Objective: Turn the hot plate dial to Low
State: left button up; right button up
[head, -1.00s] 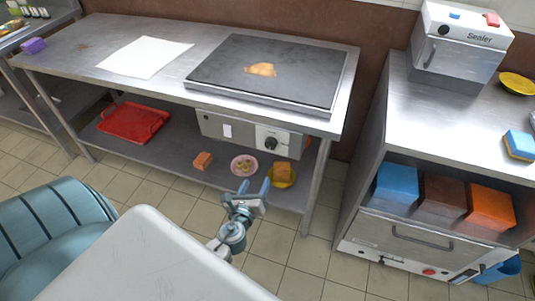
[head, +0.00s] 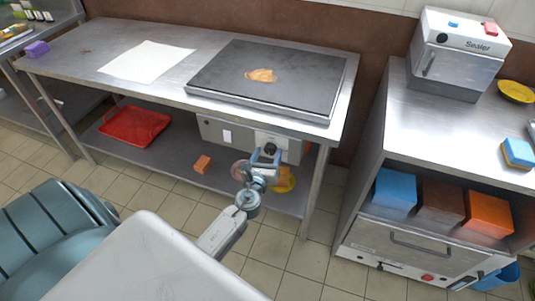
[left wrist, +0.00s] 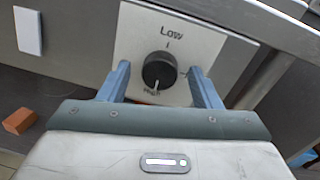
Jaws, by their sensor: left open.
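The hot plate (head: 268,80) has a dark flat top with an orange-brown patch on it. Its control box hangs under the table's front edge, with a round black dial (left wrist: 158,71) on a light panel (left wrist: 215,47). In the left wrist view, "Low" is printed above the dial, and the dial's white mark points downward, away from "Low". My left gripper (left wrist: 159,80) is open, its blue fingers on either side of the dial; contact cannot be told. In the head view, my left gripper (head: 264,157) is in front of the dial and partly covers it.
A white switch plate (left wrist: 28,31) is left of the dial. The lower shelf holds a red tray (head: 135,126), an orange block (head: 203,164) and a yellow dish (head: 285,182), partly hidden by my arm. A steel counter (head: 425,110) stands to the right.

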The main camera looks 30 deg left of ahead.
pick_arm(q)
jog(key=c, duration=1)
